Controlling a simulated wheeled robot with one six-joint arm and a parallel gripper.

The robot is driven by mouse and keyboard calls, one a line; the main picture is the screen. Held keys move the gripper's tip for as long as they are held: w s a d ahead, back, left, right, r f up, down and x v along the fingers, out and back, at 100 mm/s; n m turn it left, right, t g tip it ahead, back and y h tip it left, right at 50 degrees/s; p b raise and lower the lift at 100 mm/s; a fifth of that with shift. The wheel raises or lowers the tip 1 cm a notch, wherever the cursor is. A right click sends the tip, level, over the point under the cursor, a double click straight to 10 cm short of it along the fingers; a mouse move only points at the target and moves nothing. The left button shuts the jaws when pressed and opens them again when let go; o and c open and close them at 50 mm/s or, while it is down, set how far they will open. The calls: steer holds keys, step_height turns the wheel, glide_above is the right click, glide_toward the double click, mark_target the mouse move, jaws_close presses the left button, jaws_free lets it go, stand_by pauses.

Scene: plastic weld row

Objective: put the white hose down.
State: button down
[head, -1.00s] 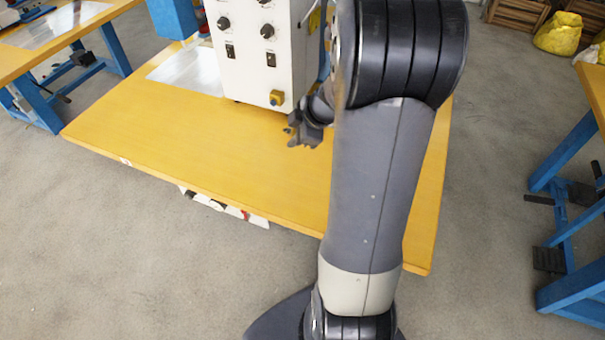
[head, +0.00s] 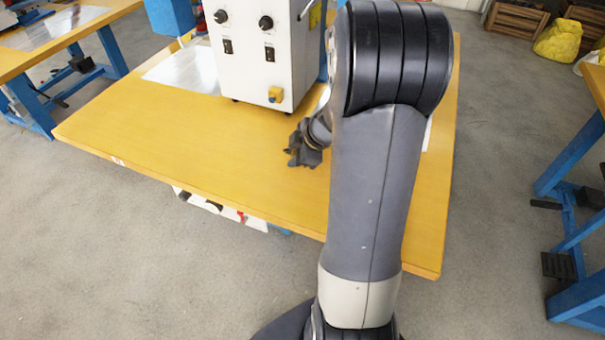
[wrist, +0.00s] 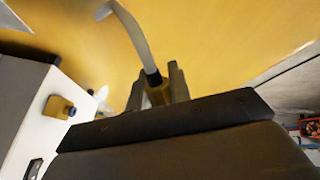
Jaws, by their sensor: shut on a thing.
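The white hose (wrist: 138,38) shows in the wrist view as a pale curved tube with a dark collar at its near end. My gripper (wrist: 157,82) is shut on this end, with a finger on either side of it. The hose runs up from the fingers and bends left over the yellow surface. In the head view my gripper (head: 303,152) is over the yellow table (head: 190,145), in front of the white machine's right corner. I cannot make out the hose there. I cannot tell whether the hose touches the table.
The white machine (head: 250,70) with knobs and switches stands at the back of the table, close to my gripper. The table is clear at the left front. Other blue-legged benches stand at left (head: 30,55) and right (head: 575,150), with grey floor between.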

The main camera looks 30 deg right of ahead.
steer(key=c, duration=1.5)
jaws_free()
steer(key=shift+o, duration=0.2)
steer(key=s+a+r, duration=0.3)
steer(key=a+r, duration=0.2)
steer(key=shift+s+p, duration=0.25)
steer(key=shift+p, duration=0.2)
steer(key=shift+r, duration=0.15)
step_height(320, 180, up, 8)
steer(key=s+a+p, duration=0.1)
steer(key=a+p, duration=0.1)
steer(key=p, duration=0.2)
steer(key=shift+s, duration=0.15)
steer(key=shift+f, duration=0.2)
